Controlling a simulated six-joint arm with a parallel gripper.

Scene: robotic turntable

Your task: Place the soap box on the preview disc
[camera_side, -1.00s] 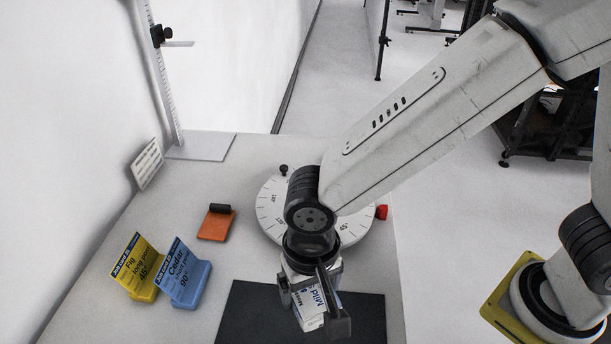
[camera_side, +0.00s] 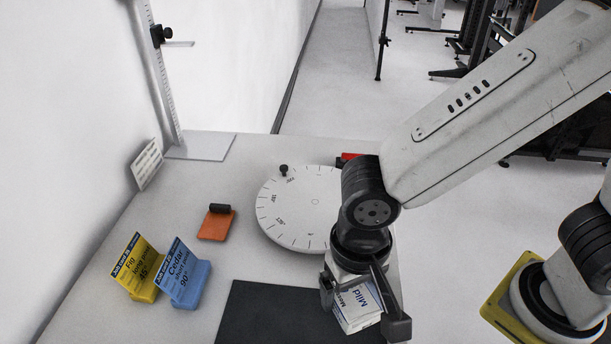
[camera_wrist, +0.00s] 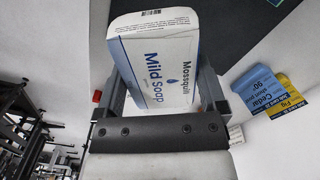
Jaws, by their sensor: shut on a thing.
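The soap box (camera_side: 357,308) is a white and blue carton held between the jaws of my gripper (camera_side: 363,304) above the right part of the dark mat. Its "Mild Soap" face also shows in the wrist view (camera_wrist: 155,65), with a jaw on each side. The preview disc (camera_side: 292,218) is a round white plate with marks around its rim. It lies behind and to the left of my gripper, apart from the box. My wrist hides the disc's right edge. The disc's top is bare where it shows.
A small black knob (camera_side: 283,169) stands at the disc's rim, and a red part (camera_side: 350,156) shows behind it. The dark mat (camera_side: 265,315) is at the front. A ruled post (camera_side: 166,75) rises at the back left.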

